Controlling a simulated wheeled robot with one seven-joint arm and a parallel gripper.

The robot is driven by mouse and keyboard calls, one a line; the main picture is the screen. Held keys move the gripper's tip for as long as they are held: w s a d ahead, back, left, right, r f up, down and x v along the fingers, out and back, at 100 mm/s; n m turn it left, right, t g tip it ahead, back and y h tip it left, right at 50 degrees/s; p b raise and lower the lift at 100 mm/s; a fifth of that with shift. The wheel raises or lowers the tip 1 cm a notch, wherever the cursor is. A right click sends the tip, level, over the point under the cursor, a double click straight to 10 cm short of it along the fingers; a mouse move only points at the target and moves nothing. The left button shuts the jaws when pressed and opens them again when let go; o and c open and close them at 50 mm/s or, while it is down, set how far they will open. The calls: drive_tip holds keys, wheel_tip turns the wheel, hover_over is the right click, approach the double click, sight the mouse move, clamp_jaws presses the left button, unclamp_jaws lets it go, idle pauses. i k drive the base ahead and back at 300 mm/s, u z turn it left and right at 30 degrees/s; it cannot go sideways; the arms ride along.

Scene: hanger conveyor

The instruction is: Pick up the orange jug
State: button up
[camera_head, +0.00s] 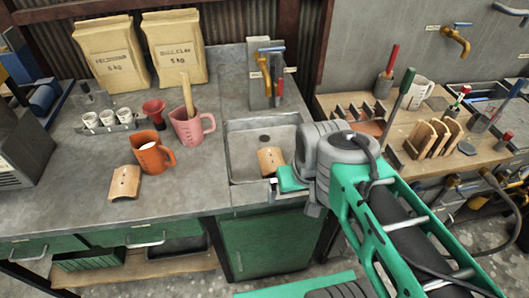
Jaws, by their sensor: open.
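The orange jug (148,157) stands upright on the grey worktop (70,190), with its handle to the right and something pale inside it. My gripper (275,185) is over the front edge of the sink, well to the right of the jug and apart from it. It is open, and nothing shows between its fingers. My own wrist hides part of the gripper and the sink's right side.
A pink jug (194,128) with a wooden stick stands behind and right of the orange jug. A red funnel-like cup (154,112) is behind it, and a tan curved tile (125,182) lies in front. The sink (250,135) holds another tile (270,160).

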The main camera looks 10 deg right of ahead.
sight(147, 145)
drive_tip(key=u, duration=0.55)
drive_tip(key=k, duration=1.3)
drive_tip(key=u, duration=1.2)
drive_tip(key=i, duration=1.85)
drive_tip(key=z, duration=0.6)
